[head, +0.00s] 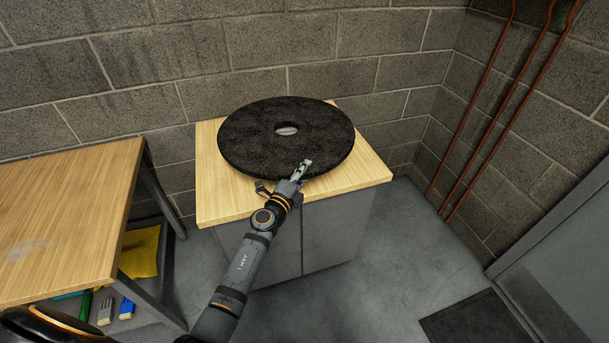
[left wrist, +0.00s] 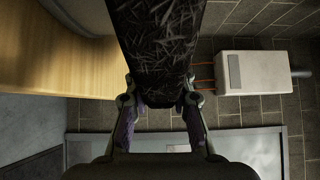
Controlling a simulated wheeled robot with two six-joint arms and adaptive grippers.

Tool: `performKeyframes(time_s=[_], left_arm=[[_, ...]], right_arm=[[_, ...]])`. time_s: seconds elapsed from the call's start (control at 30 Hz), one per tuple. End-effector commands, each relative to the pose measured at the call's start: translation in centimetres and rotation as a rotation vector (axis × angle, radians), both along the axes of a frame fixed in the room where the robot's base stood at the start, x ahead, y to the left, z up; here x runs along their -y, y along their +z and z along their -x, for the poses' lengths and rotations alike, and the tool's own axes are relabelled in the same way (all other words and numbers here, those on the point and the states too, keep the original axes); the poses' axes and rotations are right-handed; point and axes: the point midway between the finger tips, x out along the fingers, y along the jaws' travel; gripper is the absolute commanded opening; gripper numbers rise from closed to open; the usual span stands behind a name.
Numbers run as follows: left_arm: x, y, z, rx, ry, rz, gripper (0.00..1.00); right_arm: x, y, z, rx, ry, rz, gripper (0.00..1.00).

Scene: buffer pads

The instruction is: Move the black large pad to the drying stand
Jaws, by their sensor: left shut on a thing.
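The black large pad (head: 250,140) is a thick dark ring with a round centre hole, held roughly level over the wooden top of a grey cabinet (head: 330,235). My left gripper (head: 303,170) is at the pad's near right edge and is shut on it. In the left wrist view the pad (left wrist: 160,45) runs up from between the two fingers (left wrist: 160,98). I cannot tell whether the pad touches the cabinet top or hangs just above it. A small pale patch shows through the hole. I cannot make out a drying stand. My right gripper is not in view.
A wooden table (head: 70,215) stands at left, with a yellow cloth (head: 140,252) and small coloured items on its lower shelf. A block wall is close behind the cabinet. Red pipes (head: 490,130) run down the right corner. A dark mat (head: 475,318) lies near a door.

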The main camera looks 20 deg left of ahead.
Motion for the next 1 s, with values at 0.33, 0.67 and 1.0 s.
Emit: performKeyframes(time_s=[0.33, 0.67, 1.0], left_arm=[[0.0, -0.2, 0.0, 0.000, 0.000, 0.000, 0.46], [0.0, 0.4, 0.0, 0.000, 0.000, -0.001, 0.46], [-1.6, -0.2, 7.4, -0.004, 0.000, -0.003, 0.46]], right_arm=[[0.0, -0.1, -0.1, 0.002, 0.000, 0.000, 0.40], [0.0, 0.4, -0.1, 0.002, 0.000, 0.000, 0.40], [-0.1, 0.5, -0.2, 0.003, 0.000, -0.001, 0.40]])
